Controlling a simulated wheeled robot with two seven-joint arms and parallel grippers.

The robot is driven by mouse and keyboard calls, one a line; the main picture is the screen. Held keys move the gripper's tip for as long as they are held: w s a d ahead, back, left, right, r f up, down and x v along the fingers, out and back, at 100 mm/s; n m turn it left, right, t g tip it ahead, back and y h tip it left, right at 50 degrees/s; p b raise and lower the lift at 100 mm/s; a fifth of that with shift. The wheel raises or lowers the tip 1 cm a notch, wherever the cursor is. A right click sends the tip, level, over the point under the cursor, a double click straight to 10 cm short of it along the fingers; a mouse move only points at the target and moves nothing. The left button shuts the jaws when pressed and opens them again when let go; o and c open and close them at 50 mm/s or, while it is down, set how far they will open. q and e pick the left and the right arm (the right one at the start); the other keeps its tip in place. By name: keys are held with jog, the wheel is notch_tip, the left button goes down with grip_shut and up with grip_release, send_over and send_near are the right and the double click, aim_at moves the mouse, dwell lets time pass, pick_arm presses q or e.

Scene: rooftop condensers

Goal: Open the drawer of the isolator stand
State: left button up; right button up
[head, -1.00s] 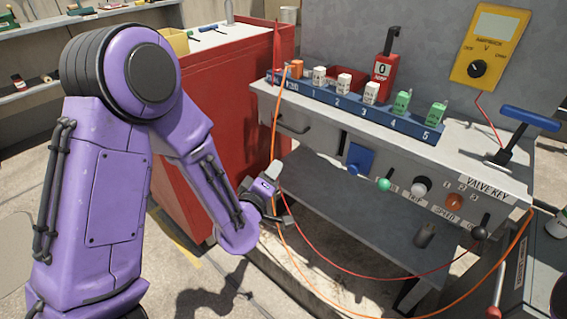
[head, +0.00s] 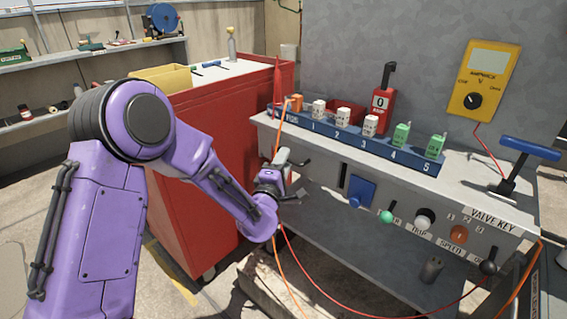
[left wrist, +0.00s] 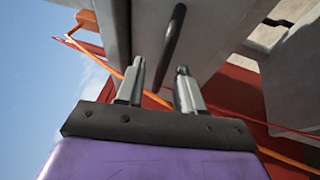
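The isolator stand (head: 400,180) is a grey bench with a labelled control front. Its drawer front (head: 322,168) is the plain grey panel at the left end, and it looks closed. My left gripper (head: 291,177) is at this panel in the head view and covers part of it. In the left wrist view, the two fingers of my left gripper (left wrist: 160,66) are apart. I cannot tell whether the handle is between the fingers. My right gripper is not in view.
A red cabinet (head: 200,200) stands close on the left. An orange cable (head: 276,260) hangs near my left gripper. A blue rack (head: 360,140) with tagged blocks, a red lockout block (head: 382,108) and a blue T-handle key (head: 530,148) stand on top.

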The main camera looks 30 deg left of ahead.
pick_arm(q)
grip_shut()
dwell(1.4)
